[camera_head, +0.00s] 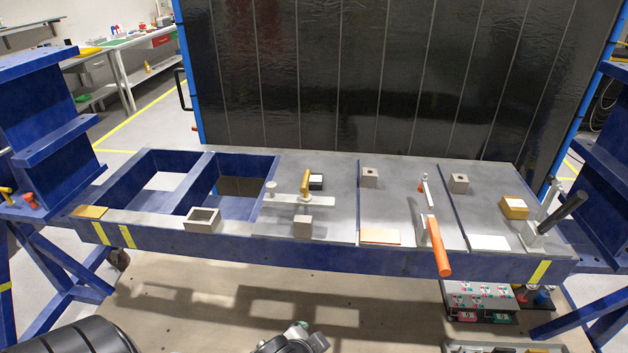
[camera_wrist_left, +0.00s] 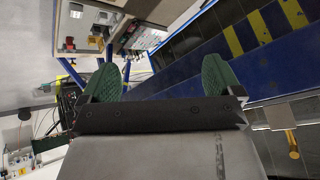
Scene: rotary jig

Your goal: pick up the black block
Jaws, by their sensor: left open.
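A small black block (camera_head: 316,182) with a pale face sits on the grey plate of the jig, just right of a yellow clamp handle (camera_head: 305,182) and behind the light clamp bar (camera_head: 312,201). My left gripper (camera_wrist_left: 160,76) shows in the left wrist view as two green fingers spread wide with nothing between them. I do not see the black block in the left wrist view. The left gripper's fingers cannot be made out in the head view, and the right gripper is in neither view.
The blue jig frame (camera_head: 330,258) holds several grey blocks, including one at the front (camera_head: 302,227), and a yellow block (camera_head: 514,208). An orange handle (camera_head: 439,247) juts over the front edge. A dark panel (camera_head: 400,80) stands behind. Open compartments lie at left.

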